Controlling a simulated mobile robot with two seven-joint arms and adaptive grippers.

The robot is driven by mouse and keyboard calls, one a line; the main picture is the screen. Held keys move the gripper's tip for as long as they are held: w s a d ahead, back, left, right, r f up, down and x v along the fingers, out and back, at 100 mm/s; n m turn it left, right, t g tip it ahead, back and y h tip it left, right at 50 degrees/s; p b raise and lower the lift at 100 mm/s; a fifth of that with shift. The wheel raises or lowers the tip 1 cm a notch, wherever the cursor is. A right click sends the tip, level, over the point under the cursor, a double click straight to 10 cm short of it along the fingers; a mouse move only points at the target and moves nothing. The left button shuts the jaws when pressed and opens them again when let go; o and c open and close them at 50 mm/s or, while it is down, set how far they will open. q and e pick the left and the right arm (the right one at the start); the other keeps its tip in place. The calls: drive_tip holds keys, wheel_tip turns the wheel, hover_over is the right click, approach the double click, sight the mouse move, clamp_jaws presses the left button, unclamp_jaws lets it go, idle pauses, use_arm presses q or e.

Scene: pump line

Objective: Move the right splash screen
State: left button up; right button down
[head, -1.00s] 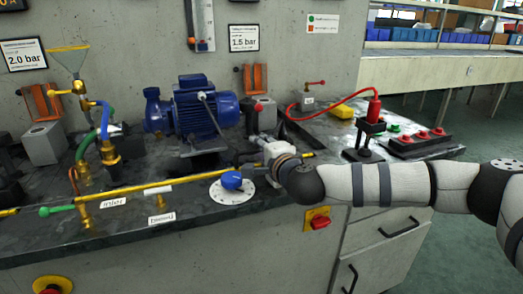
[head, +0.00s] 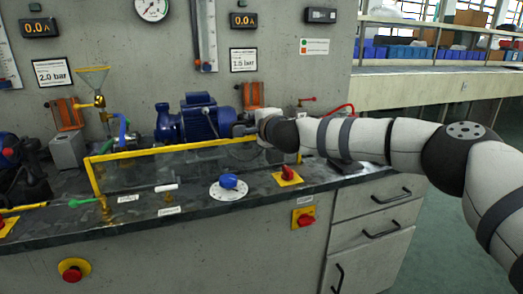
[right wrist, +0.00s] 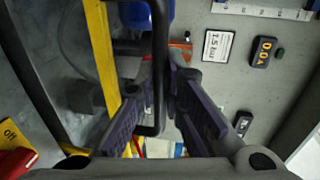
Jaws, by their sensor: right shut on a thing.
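The right splash screen is a clear panel with a yellow frame (head: 160,152). It stands up at the front of the bench in the head view, with the pump behind it. In the right wrist view its yellow bar (right wrist: 102,55) runs down the left side. My right gripper (head: 243,130) is at the right part of the screen's top bar. In the right wrist view its fingers (right wrist: 163,80) are shut on the screen's black handle (right wrist: 133,48). The contact is partly hidden by the fingers. My left gripper is not in view.
A blue pump motor (head: 203,118) stands behind the screen. A blue knob (head: 228,181) and a red switch (head: 288,173) sit on the bench's front strip. A brass funnel pipe (head: 98,100) is at left. Drawers (head: 375,225) are below my right arm.

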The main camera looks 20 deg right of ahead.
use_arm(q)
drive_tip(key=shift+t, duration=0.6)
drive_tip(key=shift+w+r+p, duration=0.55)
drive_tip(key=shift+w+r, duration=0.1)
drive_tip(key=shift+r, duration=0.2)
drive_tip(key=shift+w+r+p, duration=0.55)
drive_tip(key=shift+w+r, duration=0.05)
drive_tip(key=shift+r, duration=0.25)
use_arm(e)
wheel_tip(320, 180, up, 16)
drive_tip(key=shift+s+r, duration=0.1)
drive_tip(key=shift+r, duration=0.1)
drive_tip(key=c, duration=2.1)
unclamp_jaws()
drive_tip(key=shift+r, duration=0.1)
drive_tip(key=o, duration=0.4)
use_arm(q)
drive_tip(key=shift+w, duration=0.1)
use_arm(e)
drive_tip(key=shift+w+f, duration=0.2)
drive_tip(key=shift+f, duration=0.05)
drive_tip(key=shift+s, duration=0.15)
